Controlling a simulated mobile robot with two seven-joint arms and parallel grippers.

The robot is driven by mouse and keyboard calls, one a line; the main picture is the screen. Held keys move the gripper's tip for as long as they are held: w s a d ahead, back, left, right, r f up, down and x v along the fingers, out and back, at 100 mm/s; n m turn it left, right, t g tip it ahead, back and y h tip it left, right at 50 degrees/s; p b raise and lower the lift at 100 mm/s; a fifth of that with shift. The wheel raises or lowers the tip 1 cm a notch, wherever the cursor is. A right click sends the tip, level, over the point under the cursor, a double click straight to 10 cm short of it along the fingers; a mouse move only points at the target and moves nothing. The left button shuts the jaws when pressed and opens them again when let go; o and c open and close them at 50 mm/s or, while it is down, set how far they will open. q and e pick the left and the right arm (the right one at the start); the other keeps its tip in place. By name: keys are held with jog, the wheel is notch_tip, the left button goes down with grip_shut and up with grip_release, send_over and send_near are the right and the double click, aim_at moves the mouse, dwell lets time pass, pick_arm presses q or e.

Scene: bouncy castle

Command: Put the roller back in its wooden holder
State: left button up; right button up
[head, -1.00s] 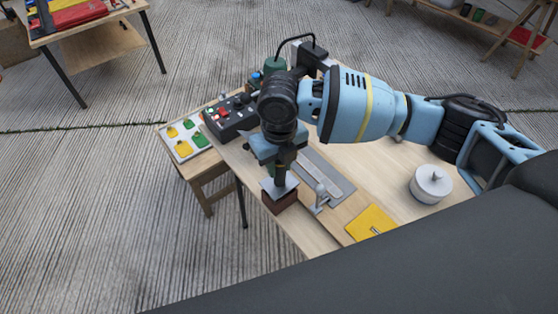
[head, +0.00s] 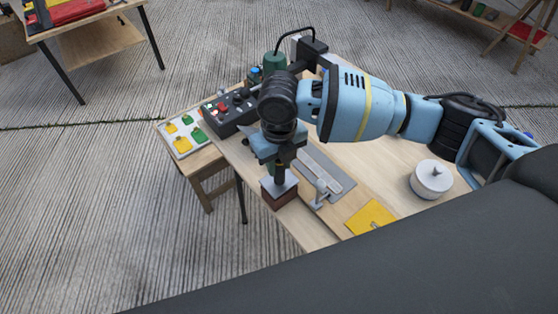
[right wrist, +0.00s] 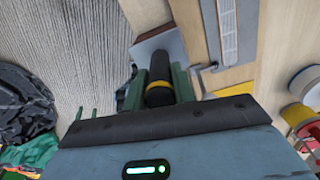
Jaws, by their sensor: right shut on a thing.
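My right gripper (head: 280,160) is shut on the black handle of a tool, which I take to be the roller. The handle (right wrist: 159,85) has a yellow band and stands between the green fingers (right wrist: 160,94) in the right wrist view. Below it is a reddish-brown block (head: 280,198) with a grey plate on top, taken to be the wooden holder; the block (right wrist: 174,44) also shows in the right wrist view. The tool's lower end is at the plate; its roller end is hidden, so I cannot tell whether it is seated. My left gripper is not in view.
The block is at the near left table edge. Beside it are a small metal fitting (head: 320,194), a grey strip (head: 326,175) and a yellow square (head: 370,217). A white lidded pot (head: 431,180) stands right; a black control box (head: 229,114) stands behind left.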

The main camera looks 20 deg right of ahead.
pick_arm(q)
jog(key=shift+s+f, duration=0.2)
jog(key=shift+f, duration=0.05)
pick_arm(e)
jog(key=shift+f, duration=0.75)
jog(key=o, duration=1.1)
jog(key=shift+c, duration=0.2)
jog(key=shift+o, duration=0.3)
jog(key=o, duration=0.6)
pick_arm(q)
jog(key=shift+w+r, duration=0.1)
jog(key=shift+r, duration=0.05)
pick_arm(e)
jog(key=shift+r, duration=0.15)
jog(key=shift+r+p, duration=1.65)
jog(key=shift+r, duration=2.25)
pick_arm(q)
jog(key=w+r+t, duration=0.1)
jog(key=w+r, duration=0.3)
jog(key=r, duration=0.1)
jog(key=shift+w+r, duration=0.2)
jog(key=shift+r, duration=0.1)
